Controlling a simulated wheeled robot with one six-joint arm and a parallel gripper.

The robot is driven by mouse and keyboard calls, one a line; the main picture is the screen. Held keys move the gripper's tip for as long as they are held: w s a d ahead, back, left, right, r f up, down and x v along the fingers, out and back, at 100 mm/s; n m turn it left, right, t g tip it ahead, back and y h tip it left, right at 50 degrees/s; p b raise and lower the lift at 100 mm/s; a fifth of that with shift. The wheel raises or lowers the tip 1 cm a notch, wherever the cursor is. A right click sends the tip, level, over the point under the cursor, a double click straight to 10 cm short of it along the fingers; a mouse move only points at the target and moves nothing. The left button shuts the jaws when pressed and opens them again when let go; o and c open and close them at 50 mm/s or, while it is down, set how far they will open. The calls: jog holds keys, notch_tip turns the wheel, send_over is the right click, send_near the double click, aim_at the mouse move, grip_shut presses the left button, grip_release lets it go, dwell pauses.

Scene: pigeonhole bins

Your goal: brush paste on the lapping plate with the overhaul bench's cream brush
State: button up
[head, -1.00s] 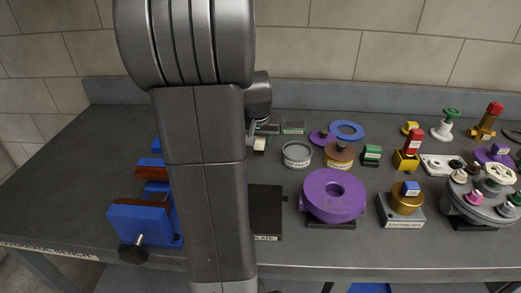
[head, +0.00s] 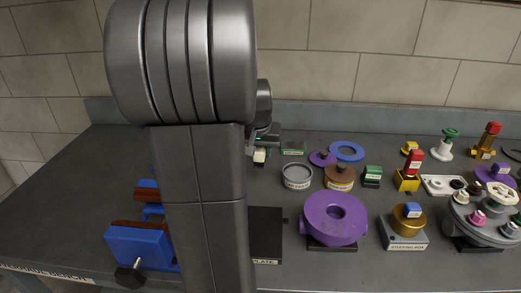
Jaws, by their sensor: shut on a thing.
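The lapping plate (head: 266,228) is a flat black plate at the front of the bench, just right of my arm. A label ending in "PLATE" is on its front edge. My arm covers its left part. My gripper (head: 262,146) is beyond the plate, towards the back of the bench, mostly hidden behind my own arm. It is shut on a small cream piece, which I take to be the cream brush (head: 259,156). The brush's bristles cannot be made out, and I cannot tell whether it touches the bench. It is apart from the plate.
A blue vise (head: 140,247) stands left of my arm. A grey round tin (head: 297,176), a brown-topped pot (head: 339,177) and a purple round housing (head: 335,218) stand to the right. Several valve parts crowd the far right. The bench's left end is clear.

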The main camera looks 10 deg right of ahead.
jog(key=shift+f+b, duration=3.15)
jog(key=shift+f, duration=1.3)
jog(key=o, duration=0.9)
jog(key=shift+o, duration=0.2)
jog(key=shift+c, duration=0.2)
jog(key=c, duration=1)
jog(key=shift+c, duration=0.5)
notch_tip(320, 180, up, 8)
jog(key=p, duration=0.6)
